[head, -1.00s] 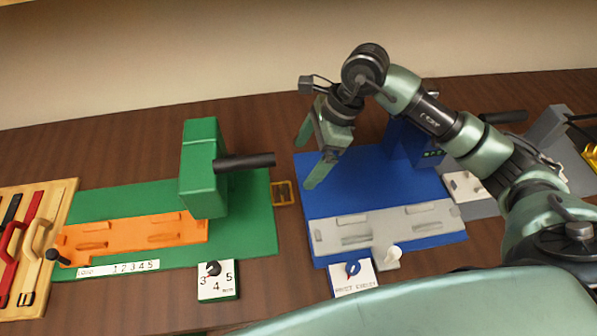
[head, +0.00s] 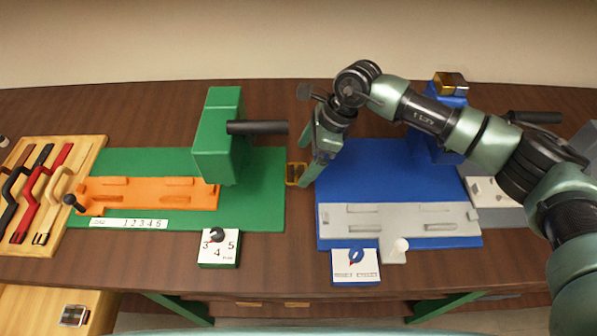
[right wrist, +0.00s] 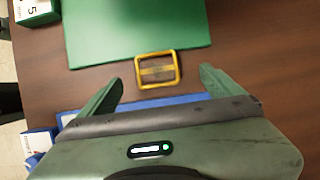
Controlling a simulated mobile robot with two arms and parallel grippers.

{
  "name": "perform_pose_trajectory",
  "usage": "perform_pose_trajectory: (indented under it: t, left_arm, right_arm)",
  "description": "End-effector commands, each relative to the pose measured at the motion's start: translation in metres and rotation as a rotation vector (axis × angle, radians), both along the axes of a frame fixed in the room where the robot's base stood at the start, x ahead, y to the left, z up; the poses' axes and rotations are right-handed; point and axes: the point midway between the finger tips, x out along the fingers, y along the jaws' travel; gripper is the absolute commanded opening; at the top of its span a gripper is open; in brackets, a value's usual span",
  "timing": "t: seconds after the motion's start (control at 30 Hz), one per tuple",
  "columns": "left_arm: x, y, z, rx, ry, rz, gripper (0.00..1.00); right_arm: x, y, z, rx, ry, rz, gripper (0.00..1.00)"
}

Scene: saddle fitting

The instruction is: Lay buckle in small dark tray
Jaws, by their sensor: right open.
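A small brass-yellow rectangular frame with a crossbar, which looks like the buckle (head: 296,174), lies flat on the brown table between the green and blue mats. In the right wrist view the buckle (right wrist: 158,70) is just beyond my fingertips, centred between them. My right gripper (head: 318,165) is open, pointing down close to the buckle's right side in the head view. In the right wrist view the open gripper (right wrist: 160,82) has nothing between its fingers. I cannot make out a small dark tray for certain. My left gripper is not in view.
A green press (head: 218,140) with a black handle stands left of the buckle, behind an orange fixture (head: 150,194). A blue press stands behind my right arm. A grey fixture (head: 400,219) lies on the blue mat. A silver buckle-like piece (head: 73,315) is at the lower left.

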Motion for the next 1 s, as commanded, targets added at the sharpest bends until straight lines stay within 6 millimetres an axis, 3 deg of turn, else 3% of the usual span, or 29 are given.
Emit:
perform_pose_trajectory:
  t: [0.1, 0.27, 0.53, 0.57, 0.8, 1.0]
  left_arm:
    - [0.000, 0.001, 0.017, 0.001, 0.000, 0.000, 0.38]
    - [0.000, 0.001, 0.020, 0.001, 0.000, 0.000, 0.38]
    - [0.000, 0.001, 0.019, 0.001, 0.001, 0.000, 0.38]
    - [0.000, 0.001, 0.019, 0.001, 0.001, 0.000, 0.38]
    - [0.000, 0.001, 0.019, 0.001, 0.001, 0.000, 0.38]
    - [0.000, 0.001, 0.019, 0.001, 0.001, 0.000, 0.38]
  right_arm:
    - [-0.005, 0.006, -0.015, -0.001, 0.006, -0.001, 0.95]
    - [-0.004, 0.012, -0.034, -0.001, 0.003, -0.002, 0.95]
    - [-0.004, 0.014, -0.039, -0.001, 0.001, -0.002, 0.95]
    - [-0.004, 0.014, -0.039, -0.001, 0.001, -0.002, 0.89]
    - [-0.004, 0.014, -0.038, 0.000, 0.000, -0.002, 0.22]
    - [-0.003, 0.013, -0.038, 0.000, 0.000, -0.002, 0.21]
